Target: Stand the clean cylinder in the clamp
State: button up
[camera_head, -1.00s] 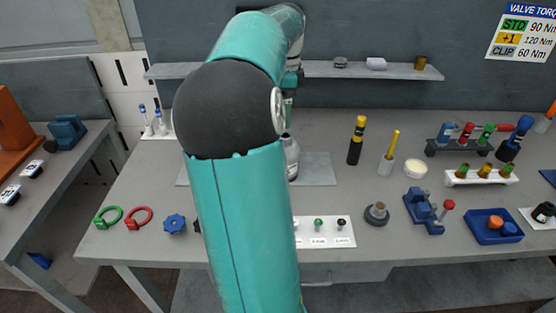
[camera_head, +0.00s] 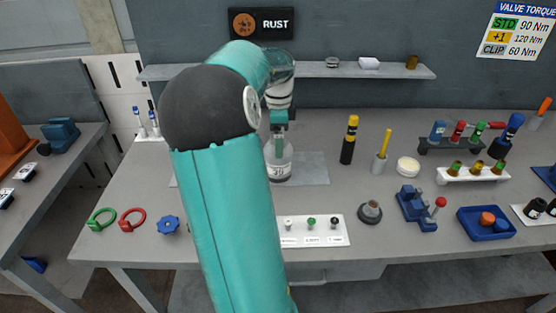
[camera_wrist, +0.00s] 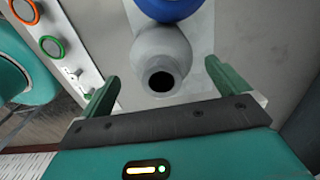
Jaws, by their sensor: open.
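A pale grey cylinder with a narrow neck and a printed label (camera_head: 279,168) stands on a grey plate on the bench, partly behind my arm. In the wrist view the grey cylinder (camera_wrist: 161,50) shows its dark open mouth between my fingers. My gripper (camera_wrist: 165,85) is open, with one green finger on each side of the neck and no visible grip. In the head view my gripper (camera_head: 278,143) is at the cylinder's top. A blue rounded thing (camera_wrist: 172,8) lies beyond it in the wrist view; I cannot tell what it is. A blue fixture with a red knob (camera_head: 415,207) may be the clamp.
A dark sign reading RUST (camera_head: 261,24) hangs above the shelf (camera_head: 395,72). A white labelled strip (camera_head: 312,231) lies in front. Racks and a blue tray (camera_head: 487,236) fill the right.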

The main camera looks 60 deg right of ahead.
notch_tip(320, 180, down, 4)
jog(key=shift+w+d+r, duration=0.1)
jog(key=shift+r, duration=0.1)
jog(key=shift+c, duration=0.4)
jog(key=shift+r, duration=0.1)
jog(key=c, duration=1.9)
jog(key=shift+r, duration=0.5)
notch_tip(320, 180, up, 3)
jog(key=shift+f, duration=0.2)
jog(key=s+a+r, duration=0.4)
jog(key=a+r, duration=0.5)
jog(key=a, duration=0.4)
jog(key=shift+a+r, duration=0.2)
